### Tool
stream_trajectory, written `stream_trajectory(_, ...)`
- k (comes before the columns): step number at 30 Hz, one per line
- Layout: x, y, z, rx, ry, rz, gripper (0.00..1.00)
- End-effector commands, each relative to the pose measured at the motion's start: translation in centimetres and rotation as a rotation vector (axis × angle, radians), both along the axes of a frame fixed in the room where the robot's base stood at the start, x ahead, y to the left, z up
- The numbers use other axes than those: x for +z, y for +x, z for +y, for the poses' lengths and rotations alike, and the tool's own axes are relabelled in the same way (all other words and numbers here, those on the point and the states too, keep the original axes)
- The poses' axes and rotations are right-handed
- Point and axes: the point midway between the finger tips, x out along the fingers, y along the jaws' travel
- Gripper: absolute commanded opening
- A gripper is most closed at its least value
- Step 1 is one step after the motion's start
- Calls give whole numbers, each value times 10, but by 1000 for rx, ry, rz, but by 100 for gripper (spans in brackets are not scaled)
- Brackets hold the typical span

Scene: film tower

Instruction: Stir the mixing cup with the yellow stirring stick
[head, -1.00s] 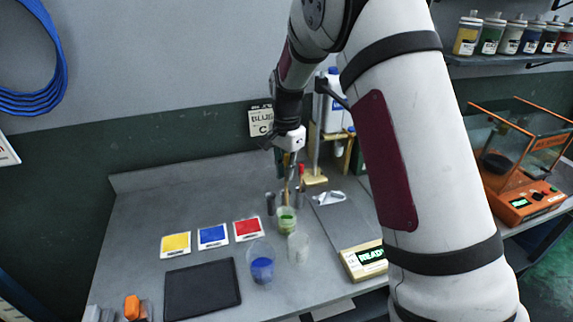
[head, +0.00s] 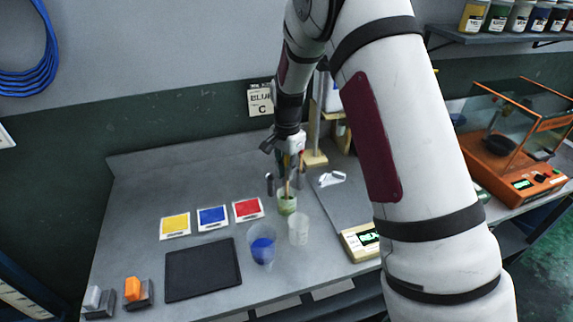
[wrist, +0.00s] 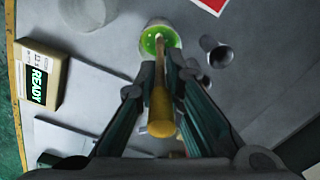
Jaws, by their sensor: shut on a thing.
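My gripper (wrist: 163,75) is shut on the yellow stirring stick (wrist: 161,108), which also shows in the head view (head: 287,184). The stick points down, and its far end reaches into the mixing cup (head: 287,207), a clear cup with green contents (wrist: 150,42). I cannot tell how deep the tip sits or whether it touches the cup wall. The cup stands upright on the grey bench, just below my gripper. In the wrist view the fingers partly cover the cup's near side.
A cup of blue liquid (head: 262,248) and a pale cup (head: 298,231) stand close in front. A small metal cylinder (wrist: 214,50) is beside the mixing cup. A scale reading READY (head: 361,242), color cards (head: 247,208) and a black mat (head: 203,269) lie around.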

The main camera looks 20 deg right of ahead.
Motion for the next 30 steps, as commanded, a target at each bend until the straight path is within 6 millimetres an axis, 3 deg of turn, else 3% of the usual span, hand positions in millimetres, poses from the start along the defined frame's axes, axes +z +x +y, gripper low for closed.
stream_trajectory(12, -26, 0, 0, -1, 0, 1, 0)
stream_trajectory(30, -31, 0, 1, 0, 0, 0, 0)
